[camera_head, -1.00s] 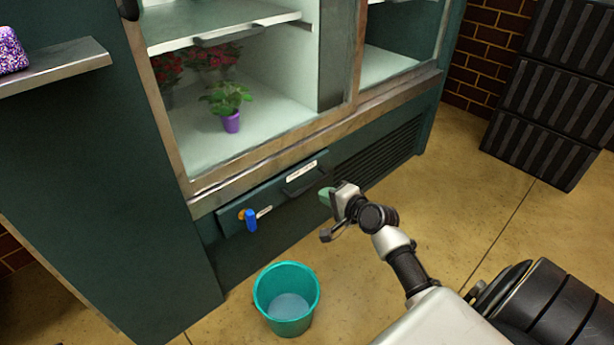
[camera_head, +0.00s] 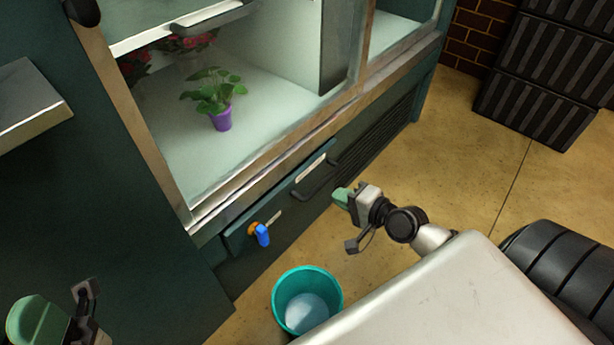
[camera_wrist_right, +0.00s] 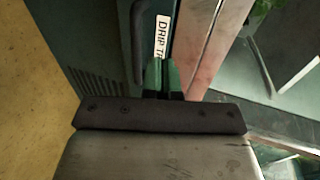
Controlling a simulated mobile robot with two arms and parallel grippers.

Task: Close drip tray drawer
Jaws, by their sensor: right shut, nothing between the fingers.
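The drip tray drawer (camera_head: 245,237) is a dark green panel low on the front of the flower cooler, with a white label and a black bar handle (camera_head: 318,180). I cannot tell how far it stands out. The wrist view shows its label (camera_wrist_right: 162,36), partly reading "DRIP TR", and the handle (camera_wrist_right: 138,42). My right gripper (camera_head: 341,197) is shut and empty, its green fingertips just right of the handle in the head view. In the wrist view the fingertips (camera_wrist_right: 160,75) overlap the label's lower end; contact is unclear. My left gripper (camera_head: 55,322) shows partly at the lower left.
A blue-handled tap (camera_head: 262,235) sticks out at the drawer's left end. A teal bucket (camera_head: 307,300) stands on the floor below. A potted plant (camera_head: 221,118) is inside the cooler. Black crates (camera_head: 540,95) stand at the back right. Floor right of the cooler is clear.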

